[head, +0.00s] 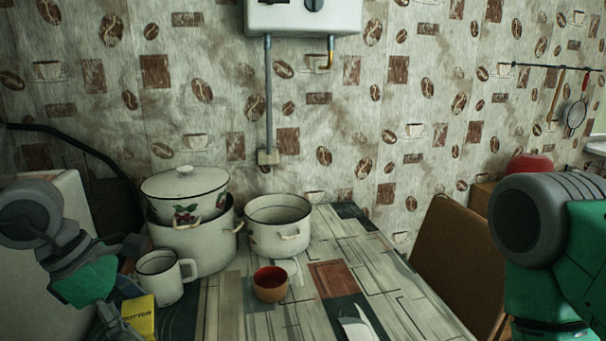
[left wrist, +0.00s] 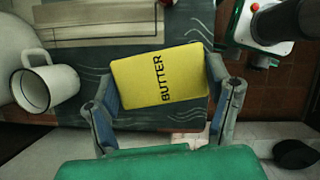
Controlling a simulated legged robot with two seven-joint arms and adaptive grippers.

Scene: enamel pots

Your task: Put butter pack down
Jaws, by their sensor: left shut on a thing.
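The yellow butter pack (head: 138,318), marked "BUTTER", is at the lower left of the head view. It also shows in the left wrist view (left wrist: 158,76), face towards the camera and slightly turned. My left gripper (head: 122,322) is shut on the butter pack, with a finger at each side of it. The pack is over the near left edge of the table (head: 225,310), beside the white mug (head: 160,280). I cannot tell whether it touches the tabletop. My right arm shows at the right edge of the head view, but its gripper is out of view.
Behind the mug stand a large white pot (head: 195,248) with a lidded bowl (head: 185,195) on it and another white pot (head: 278,228). A small red-brown cup (head: 270,285) is near the table's middle. The right part of the table is mostly free. A brown chair (head: 458,265) stands right.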

